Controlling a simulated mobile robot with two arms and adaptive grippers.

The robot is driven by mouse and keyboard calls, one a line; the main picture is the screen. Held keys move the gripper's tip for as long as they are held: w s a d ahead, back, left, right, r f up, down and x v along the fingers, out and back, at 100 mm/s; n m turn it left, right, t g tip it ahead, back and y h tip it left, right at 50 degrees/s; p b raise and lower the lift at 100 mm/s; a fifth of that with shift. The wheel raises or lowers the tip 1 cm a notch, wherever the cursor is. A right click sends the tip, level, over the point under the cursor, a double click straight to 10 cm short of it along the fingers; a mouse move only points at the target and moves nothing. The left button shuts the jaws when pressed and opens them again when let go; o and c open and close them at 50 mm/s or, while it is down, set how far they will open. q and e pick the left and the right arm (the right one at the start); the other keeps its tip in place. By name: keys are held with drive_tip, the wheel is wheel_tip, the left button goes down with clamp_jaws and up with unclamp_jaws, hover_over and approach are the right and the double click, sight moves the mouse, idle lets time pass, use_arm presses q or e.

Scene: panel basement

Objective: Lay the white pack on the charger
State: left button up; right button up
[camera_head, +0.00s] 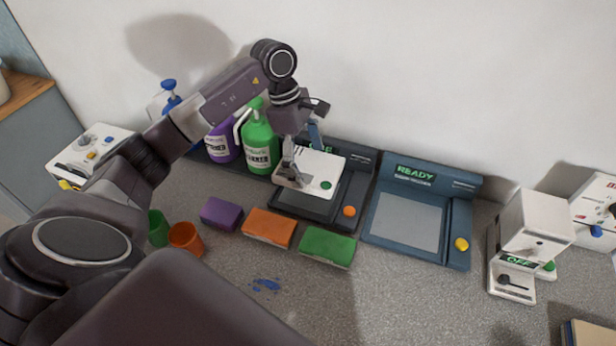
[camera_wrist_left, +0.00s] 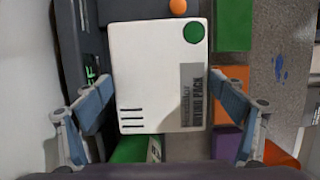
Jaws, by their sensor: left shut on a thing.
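The white pack (camera_head: 322,166) is a flat white block with a green dot, held over the dark device with the orange button (camera_head: 349,211). My left gripper (camera_head: 301,160) is shut on it. In the left wrist view the pack (camera_wrist_left: 155,62) sits between the two blue-grey fingers, with a grey label and dark stripes. Whether it touches the dark device is unclear; part of that device is hidden below it. A blue device (camera_head: 405,222) with a flat grey plate, a green READY display and a yellow button stands to its right. My right gripper is not in view.
Purple (camera_head: 221,214), orange (camera_head: 269,228) and green (camera_head: 327,246) blocks lie in front. Cups (camera_head: 185,239) are at left, a white machine (camera_head: 527,240) at right. The front counter is mostly clear.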

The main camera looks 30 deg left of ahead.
use_arm(q)
drive_tip(key=shift+f, duration=0.7)
drive_tip(key=shift+d+f, duration=0.1)
drive_tip(key=shift+f, duration=0.5)
wheel_tip(320, 180, down, 4)
drive_tip(key=shift+p, duration=0.7)
drive_tip(key=shift+f, duration=0.25)
drive_tip(key=o, duration=1.4)
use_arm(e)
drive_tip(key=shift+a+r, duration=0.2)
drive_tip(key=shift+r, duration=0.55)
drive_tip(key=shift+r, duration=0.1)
